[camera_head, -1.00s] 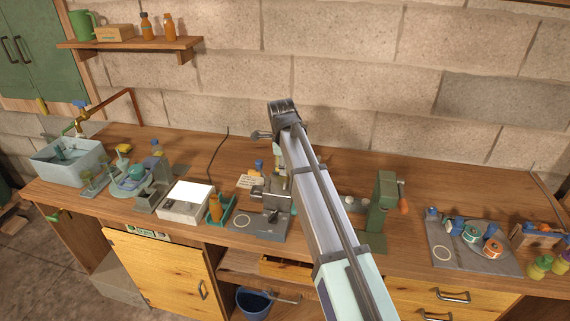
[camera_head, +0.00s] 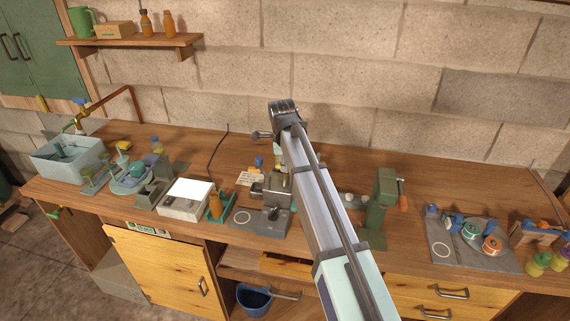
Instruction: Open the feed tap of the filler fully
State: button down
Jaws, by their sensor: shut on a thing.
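A grey bench machine (camera_head: 273,221) stands at the middle of the worktop, with a flat base and a pale ring mark on its left side. It looks like the filler. A grey block with a rounded part (camera_head: 257,189) sits on its upper left. My arm reaches up from the bottom right in front of it and covers its right side. A small grey lever-like part with a round end (camera_head: 261,135) shows left of the arm's far joint; I cannot tell what it belongs to. My gripper is hidden behind my arm, and the feed tap and its position cannot be made out.
Left of the machine are an orange bottle (camera_head: 215,206) in a green tray, a white-topped box (camera_head: 185,199) and a pale sink (camera_head: 68,160). Right of my arm stands a green press (camera_head: 382,202); farther right is a grey board (camera_head: 445,250) with spools.

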jog(key=n, duration=0.2)
jog(key=n+b, duration=0.1)
jog(key=shift+s+d+f+n+y, duration=0.1)
jog(key=shift+s+n+y, duration=0.05)
jog(key=shift+n+y, duration=0.2)
jog(key=n, duration=0.4)
jog(key=shift+d+n+y, duration=0.15)
jog(key=shift+n+y, duration=0.1)
jog(key=shift+y, duration=0.1)
jog(key=n+g, duration=0.1)
jog(key=n, duration=0.3)
jog(key=shift+d+y, duration=0.1)
jog(key=shift+y, duration=0.2)
jog(key=shift+d+n+g, duration=0.1)
jog(key=shift+n+g, duration=0.2)
jog(key=shift+n, duration=1.8)
jog(key=c, duration=1.1)
grip_release()
